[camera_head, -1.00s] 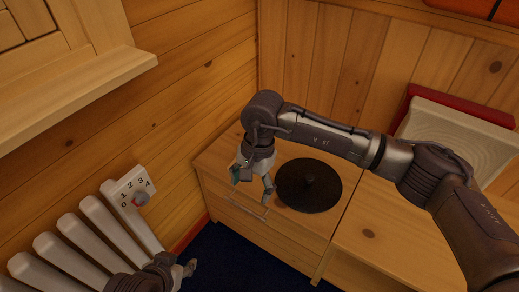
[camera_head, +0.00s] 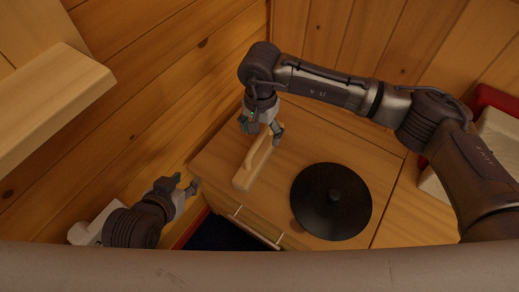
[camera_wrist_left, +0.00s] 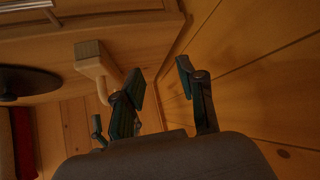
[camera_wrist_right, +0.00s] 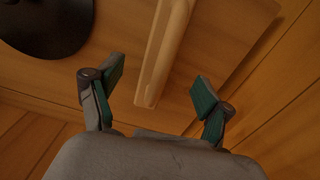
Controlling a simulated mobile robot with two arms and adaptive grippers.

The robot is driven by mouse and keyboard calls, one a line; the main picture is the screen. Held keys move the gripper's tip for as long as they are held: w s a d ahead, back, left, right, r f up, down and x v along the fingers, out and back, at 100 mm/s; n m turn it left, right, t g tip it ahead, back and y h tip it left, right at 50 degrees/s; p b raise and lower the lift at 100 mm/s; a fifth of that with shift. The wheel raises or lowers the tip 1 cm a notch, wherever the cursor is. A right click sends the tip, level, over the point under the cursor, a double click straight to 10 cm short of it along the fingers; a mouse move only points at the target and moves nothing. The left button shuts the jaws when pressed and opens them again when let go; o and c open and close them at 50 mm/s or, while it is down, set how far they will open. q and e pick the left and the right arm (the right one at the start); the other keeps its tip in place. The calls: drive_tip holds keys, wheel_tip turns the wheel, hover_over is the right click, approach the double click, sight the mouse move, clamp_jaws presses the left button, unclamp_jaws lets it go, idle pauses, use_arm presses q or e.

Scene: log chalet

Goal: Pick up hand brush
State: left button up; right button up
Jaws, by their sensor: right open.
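The hand brush (camera_head: 243,177) is a pale wooden block with a raised handle, lying on the wooden cabinet top near the wall. My right gripper (camera_head: 261,129) is open above the far end of the brush, which it partly hides. In the right wrist view the brush (camera_wrist_right: 163,45) runs up from between the two spread fingers (camera_wrist_right: 160,86), with nothing gripped. My left gripper (camera_head: 182,185) is open and empty, left of the cabinet. In the left wrist view the brush (camera_wrist_left: 93,60) shows beyond its fingers (camera_wrist_left: 163,82).
A round black lid-like disc with a knob (camera_head: 331,201) lies right of the brush on the cabinet top (camera_head: 290,150). A drawer handle (camera_head: 255,228) is on the cabinet front. The log wall (camera_head: 150,110) stands close on the left, with a pale ledge (camera_head: 50,110).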

sight(260, 149)
wheel_tip(260, 149, down, 4)
drive_tip(key=shift+r, duration=0.1)
wheel_tip(260, 149, down, 5)
drive_tip(key=shift+a+r+b, duration=0.1)
drive_tip(key=shift+b, duration=0.75)
use_arm(q)
drive_tip(key=w+d+r+t+h, duration=0.1)
drive_tip(key=w+d+r+t, duration=0.1)
drive_tip(key=w+r+t, duration=0.3)
drive_tip(key=shift+w+d+r+h, duration=0.2)
drive_tip(key=shift+r+h, duration=0.1)
drive_tip(key=shift+r, duration=0.65)
use_arm(e)
drive_tip(key=c, duration=1.3)
drive_tip(key=shift+o, duration=0.2)
drive_tip(key=shift+r, duration=0.1)
